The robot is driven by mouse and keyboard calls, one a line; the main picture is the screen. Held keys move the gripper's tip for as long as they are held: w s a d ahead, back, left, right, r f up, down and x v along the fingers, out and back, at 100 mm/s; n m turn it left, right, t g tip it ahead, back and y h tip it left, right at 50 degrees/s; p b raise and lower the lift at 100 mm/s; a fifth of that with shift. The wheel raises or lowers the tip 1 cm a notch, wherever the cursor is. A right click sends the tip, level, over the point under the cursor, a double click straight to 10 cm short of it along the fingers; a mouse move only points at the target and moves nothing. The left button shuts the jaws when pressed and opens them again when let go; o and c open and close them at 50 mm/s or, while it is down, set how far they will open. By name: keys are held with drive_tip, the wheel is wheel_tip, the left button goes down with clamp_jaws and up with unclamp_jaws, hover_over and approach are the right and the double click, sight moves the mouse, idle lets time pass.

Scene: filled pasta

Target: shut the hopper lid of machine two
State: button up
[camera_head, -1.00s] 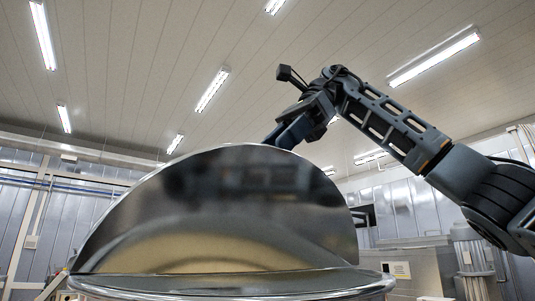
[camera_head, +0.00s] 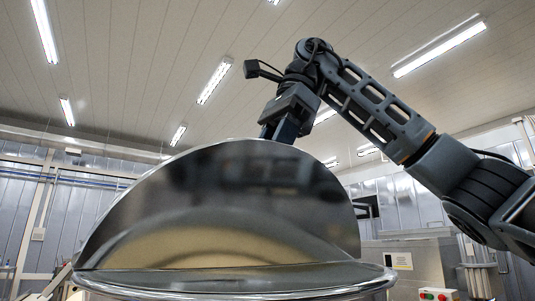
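The hopper lid (camera_head: 215,215) is a polished metal half-disc. It stands raised, close to upright, with its straight edge low across the round metal hopper rim (camera_head: 330,280). Dark and yellowish reflections show on its face. My gripper (camera_head: 283,131) reaches down from above at the lid's curved top edge, a little right of the middle. Its fingertips are partly hidden behind that edge, so I cannot tell whether they touch the lid or how far apart they are. The inside of the hopper is not visible from this low view.
My arm comes in from the right and bends high above the lid. A grey cabinet (camera_head: 412,262) and a box with red and green buttons (camera_head: 438,294) stand behind at the right. Metal wall panels lie further back. The space above and left of the lid is clear.

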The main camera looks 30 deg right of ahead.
drive_tip(key=shift+a+f, duration=0.15)
drive_tip(key=shift+f, duration=0.1)
drive_tip(key=shift+c, duration=0.3)
clamp_jaws()
